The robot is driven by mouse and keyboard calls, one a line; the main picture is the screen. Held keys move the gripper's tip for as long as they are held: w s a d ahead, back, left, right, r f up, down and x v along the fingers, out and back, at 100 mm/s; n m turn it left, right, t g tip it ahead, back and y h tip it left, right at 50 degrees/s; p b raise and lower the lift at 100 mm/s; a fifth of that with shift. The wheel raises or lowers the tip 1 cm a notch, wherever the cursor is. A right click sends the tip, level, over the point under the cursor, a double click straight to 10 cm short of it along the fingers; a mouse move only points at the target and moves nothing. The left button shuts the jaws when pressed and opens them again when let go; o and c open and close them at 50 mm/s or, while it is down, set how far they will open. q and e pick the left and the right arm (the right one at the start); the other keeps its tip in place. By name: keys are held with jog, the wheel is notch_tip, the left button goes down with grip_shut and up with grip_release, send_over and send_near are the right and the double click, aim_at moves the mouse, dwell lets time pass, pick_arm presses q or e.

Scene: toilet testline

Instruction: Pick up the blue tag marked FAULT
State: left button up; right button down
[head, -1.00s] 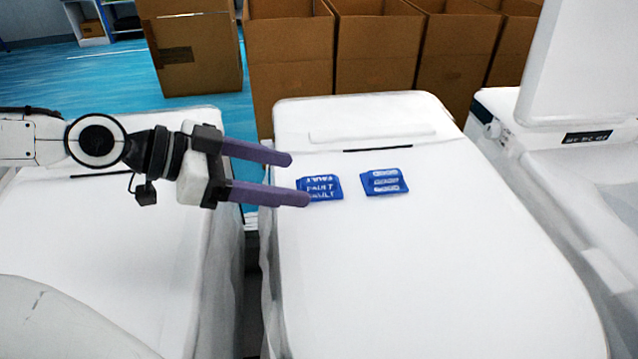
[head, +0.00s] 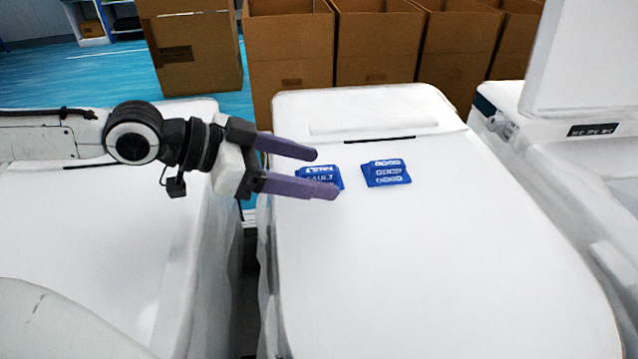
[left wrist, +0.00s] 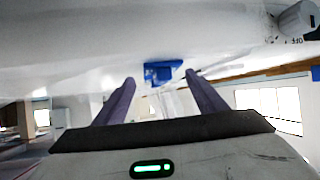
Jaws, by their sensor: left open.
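The blue tags marked FAULT (head: 326,172) lie in a small stack on the closed white toilet lid (head: 420,260), left of a second blue stack (head: 387,173) whose white lettering seems to read GOOD. My left gripper (head: 328,172) is open, its two purple fingers pointing right, and in the head view they overlap the FAULT stack and partly hide it. In the left wrist view a blue stack (left wrist: 163,72) shows ahead, between the open fingertips (left wrist: 160,78) and beyond them. Nothing is held. My right gripper is not in view.
Another white toilet (head: 100,230) stands at the left and one with a raised lid (head: 585,55) at the right. Open cardboard boxes (head: 375,50) line the back. The front of the middle lid is clear.

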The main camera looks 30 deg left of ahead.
pick_arm(q)
jog(key=shift+w, duration=0.1)
jog(key=c, duration=1.1)
